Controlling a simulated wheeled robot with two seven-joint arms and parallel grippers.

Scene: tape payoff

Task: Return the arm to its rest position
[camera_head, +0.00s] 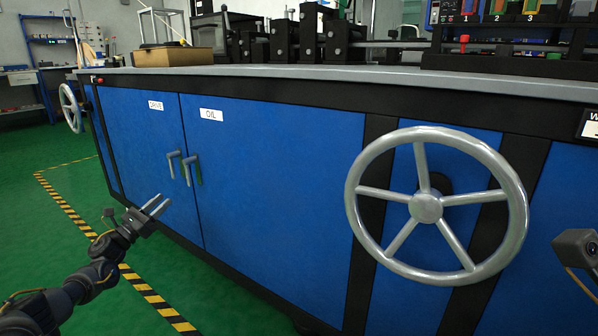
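My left gripper (154,208) is at the lower left, in front of the blue cabinet's left doors. Its two fingers are apart with nothing between them. In the picture it lies just below the grey door handles (180,168), and no contact shows. Its dark arm comes in from the lower left corner, over the green floor. At the right edge only a dark part of my other arm (578,250) shows. The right gripper's fingers cannot be made out there.
A large blue machine cabinet (280,190) fills the middle, with a big grey handwheel (430,205) jutting out at the right. A smaller handwheel (70,108) is at the far left. A cardboard box (173,56) lies on top. Green floor (60,240) with striped tape is open at left.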

